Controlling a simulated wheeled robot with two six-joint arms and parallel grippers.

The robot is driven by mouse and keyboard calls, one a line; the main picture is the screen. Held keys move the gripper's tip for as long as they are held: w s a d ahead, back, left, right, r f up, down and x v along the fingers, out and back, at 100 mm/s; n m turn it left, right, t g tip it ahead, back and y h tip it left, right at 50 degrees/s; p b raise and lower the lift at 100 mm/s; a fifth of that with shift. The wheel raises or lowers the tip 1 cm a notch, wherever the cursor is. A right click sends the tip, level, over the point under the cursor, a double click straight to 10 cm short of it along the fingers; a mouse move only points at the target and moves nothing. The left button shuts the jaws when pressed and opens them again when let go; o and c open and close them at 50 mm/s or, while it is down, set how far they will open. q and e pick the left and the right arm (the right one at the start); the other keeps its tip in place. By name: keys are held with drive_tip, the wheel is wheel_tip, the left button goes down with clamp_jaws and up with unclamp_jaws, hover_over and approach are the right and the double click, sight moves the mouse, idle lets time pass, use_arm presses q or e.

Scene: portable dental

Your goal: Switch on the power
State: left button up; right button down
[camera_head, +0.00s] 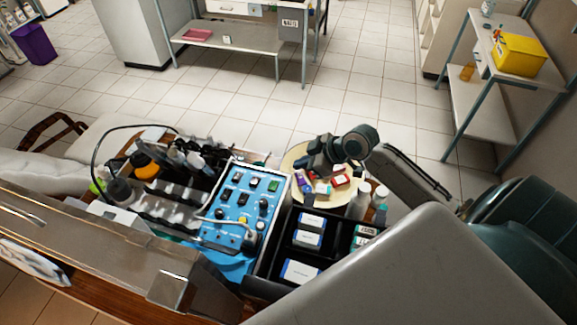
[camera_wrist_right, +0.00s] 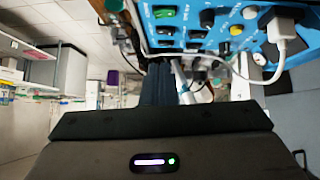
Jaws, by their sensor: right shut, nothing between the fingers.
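The blue control panel (camera_head: 228,234) stands in the middle of the head view, with several rocker switches and round knobs. A green rocker switch (camera_head: 273,186) sits at its upper right corner; I cannot tell whether it is on or off. In the right wrist view the panel (camera_wrist_right: 222,38) fills the upper right, with the green switch (camera_wrist_right: 164,13) near the top. My right gripper (camera_head: 312,162) is shut and empty, to the right of the panel and apart from the switch. Its fingers (camera_wrist_right: 160,78) show in the wrist view below the panel. My left gripper is not in view.
A black divided tray (camera_head: 268,268) with boxes adjoins the panel on the right. A round cream tray (camera_head: 293,157) with small items lies beneath my right gripper. Bottles (camera_head: 359,203) stand beside it. A rack with dark-handled tools and a loose cable is left of the panel.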

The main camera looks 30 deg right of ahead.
drive_tip(key=b, duration=0.4)
approach(273, 185)
wheel_tip(273, 185, up, 2)
drive_tip(key=w, duration=0.3)
drive_tip(key=b+x, duration=0.1)
drive_tip(key=x, duration=0.1)
drive_tip(key=b+x, duration=0.2)
drive_tip(key=shift+s+a, duration=0.2)
drive_tip(key=shift+a, duration=0.15)
drive_tip(key=shift+w+f+b, duration=0.1)
drive_tip(key=shift+f+b, duration=0.9)
drive_tip(key=shift+b, duration=0.1)
drive_tip(key=shift+d+f+b, duration=0.15)
drive_tip(key=shift+f+b, duration=0.3)
drive_tip(key=shift+f, duration=0.2)
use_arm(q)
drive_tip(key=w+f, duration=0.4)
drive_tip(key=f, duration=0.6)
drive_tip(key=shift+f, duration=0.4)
